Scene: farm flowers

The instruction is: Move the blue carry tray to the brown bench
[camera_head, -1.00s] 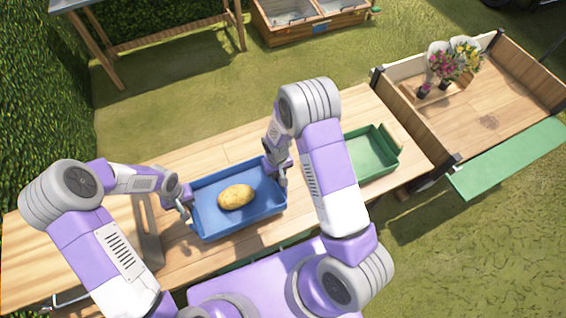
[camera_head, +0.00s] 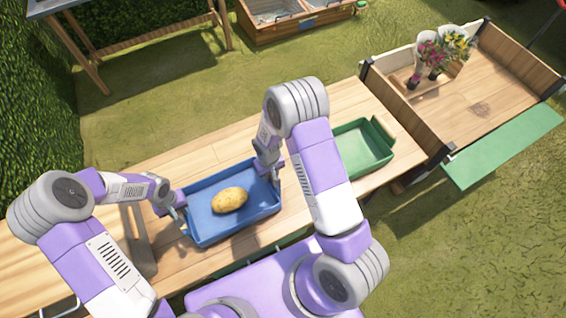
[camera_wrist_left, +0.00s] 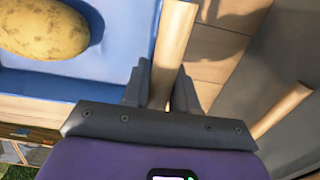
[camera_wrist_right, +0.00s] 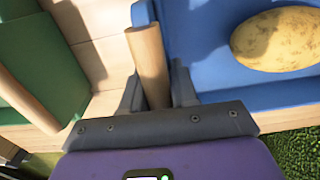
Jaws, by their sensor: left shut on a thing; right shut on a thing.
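The blue carry tray (camera_head: 210,236) is in the middle of the head view, over the wooden table, with a potato (camera_head: 229,200) in it. Its wooden end handles show in the left wrist view (camera_wrist_left: 172,50) and the right wrist view (camera_wrist_right: 148,60). My left gripper (camera_head: 180,208) is shut on the handle at the tray's left end. My right gripper (camera_head: 272,170) is shut on the handle at its right end. The tray looks about level. I cannot tell whether it touches the table. A bench with a dark top and brown wooden legs (camera_head: 150,36) stands at the upper left.
A green tray (camera_head: 388,157) is on the wooden table (camera_head: 190,152), right of my right arm. A wooden cart (camera_head: 400,108) with flower bunches stands at the right. A wooden planter box (camera_head: 290,31) is at the top. Grass lies between table and bench.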

